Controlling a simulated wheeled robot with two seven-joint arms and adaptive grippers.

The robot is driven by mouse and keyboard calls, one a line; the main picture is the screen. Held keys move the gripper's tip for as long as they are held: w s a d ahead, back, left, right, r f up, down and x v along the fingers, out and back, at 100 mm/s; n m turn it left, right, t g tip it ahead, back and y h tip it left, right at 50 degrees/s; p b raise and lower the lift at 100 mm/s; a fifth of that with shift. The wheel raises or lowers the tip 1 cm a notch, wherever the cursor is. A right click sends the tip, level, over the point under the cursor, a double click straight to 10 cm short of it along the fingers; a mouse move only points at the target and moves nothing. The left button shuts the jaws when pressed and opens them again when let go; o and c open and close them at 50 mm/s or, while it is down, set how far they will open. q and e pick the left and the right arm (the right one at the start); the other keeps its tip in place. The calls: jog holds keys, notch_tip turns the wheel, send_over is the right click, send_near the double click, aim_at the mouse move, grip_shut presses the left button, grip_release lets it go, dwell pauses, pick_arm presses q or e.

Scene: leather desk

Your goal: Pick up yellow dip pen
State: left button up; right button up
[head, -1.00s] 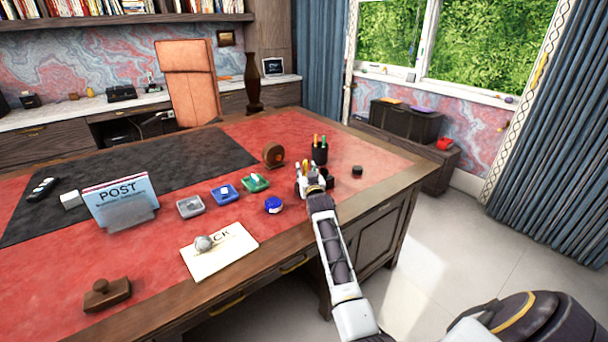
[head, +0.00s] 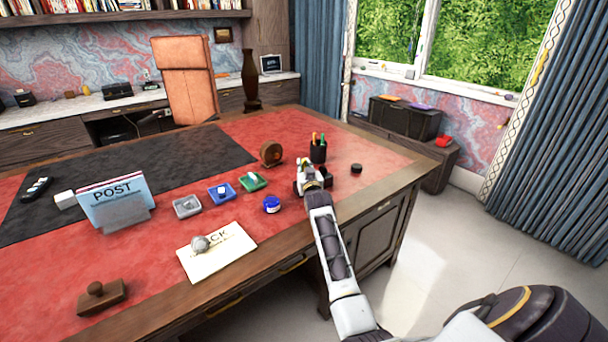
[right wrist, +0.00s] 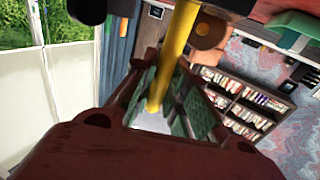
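The yellow dip pen (right wrist: 175,58) shows in the right wrist view as a thick yellow shaft running from the top edge down between the finger pads. My right gripper (right wrist: 168,72) has its fingers drawn in on both sides of the shaft and looks shut on it. In the head view my right gripper (head: 310,177) is just in front of the black pen cup (head: 318,152). Orange and green tips stand up from the cup. My left gripper is not in view.
Near the right gripper are a round brown tape dispenser (head: 271,154), a small black round item (head: 356,168) and a blue ink pot (head: 272,204). Small trays, a POST holder (head: 115,200) and a paper with a grey weight lie to the left. The desk's right corner is clear.

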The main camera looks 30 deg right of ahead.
grip_shut()
jog(key=shift+r, duration=0.8)
notch_tip(320, 180, up, 8)
jog(key=shift+f+p, duration=0.15)
jog(key=shift+p, duration=0.6)
jog(key=shift+r, duration=0.35)
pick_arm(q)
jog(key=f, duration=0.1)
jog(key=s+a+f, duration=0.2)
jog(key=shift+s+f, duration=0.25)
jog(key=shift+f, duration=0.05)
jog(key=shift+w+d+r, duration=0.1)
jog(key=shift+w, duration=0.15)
